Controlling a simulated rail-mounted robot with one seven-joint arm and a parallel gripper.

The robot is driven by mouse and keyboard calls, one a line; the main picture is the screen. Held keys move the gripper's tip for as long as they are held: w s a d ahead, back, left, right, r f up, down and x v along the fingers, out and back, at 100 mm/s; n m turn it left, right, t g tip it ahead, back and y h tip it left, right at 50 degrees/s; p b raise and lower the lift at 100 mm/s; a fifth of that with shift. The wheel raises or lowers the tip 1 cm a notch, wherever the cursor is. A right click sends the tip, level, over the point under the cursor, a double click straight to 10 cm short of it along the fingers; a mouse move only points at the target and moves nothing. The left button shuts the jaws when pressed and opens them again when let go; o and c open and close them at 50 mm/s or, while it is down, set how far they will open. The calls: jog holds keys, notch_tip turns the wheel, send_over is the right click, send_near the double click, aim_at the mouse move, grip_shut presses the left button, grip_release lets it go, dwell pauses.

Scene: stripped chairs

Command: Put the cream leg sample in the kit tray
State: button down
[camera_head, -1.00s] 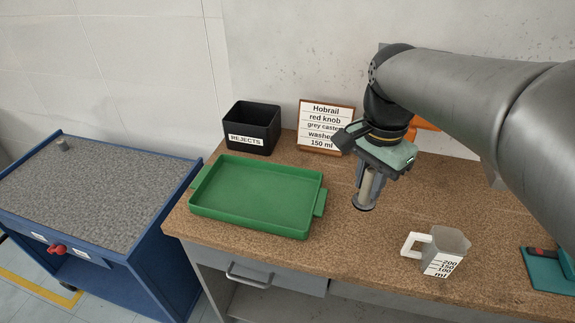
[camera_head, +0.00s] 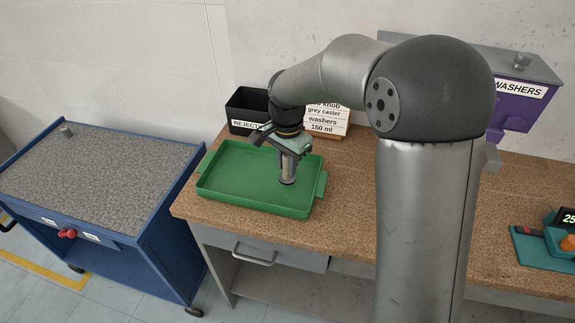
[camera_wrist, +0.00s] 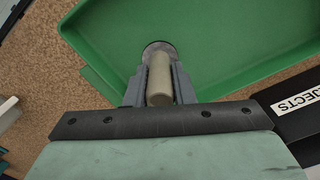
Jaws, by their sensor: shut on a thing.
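The cream leg sample (camera_head: 288,168) is a pale cylinder with a wider grey foot, held upright in my gripper (camera_head: 288,172). In the wrist view the cream leg sample (camera_wrist: 159,82) sits between the two fingers of my gripper (camera_wrist: 158,85), which are shut on it. The kit tray (camera_head: 238,203) is a shallow green tray with side handles, and it is otherwise empty. The leg is over the right part of the tray in the head view. I cannot tell whether its foot touches the tray floor. The green tray also fills much of the wrist view (camera_wrist: 230,40).
A black REJECTS bin (camera_head: 245,106) stands behind the tray, beside a label card (camera_head: 328,122). A purple WASHERS bin (camera_head: 515,103) is at the back right. A teal scale (camera_head: 540,250) sits at the right. A blue cart (camera_head: 130,225) stands left of the bench.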

jog(key=shift+f, duration=0.8)
jog(key=shift+f, duration=0.15)
jog(key=c, duration=1.2)
grip_release()
jog(key=shift+c, duration=0.2)
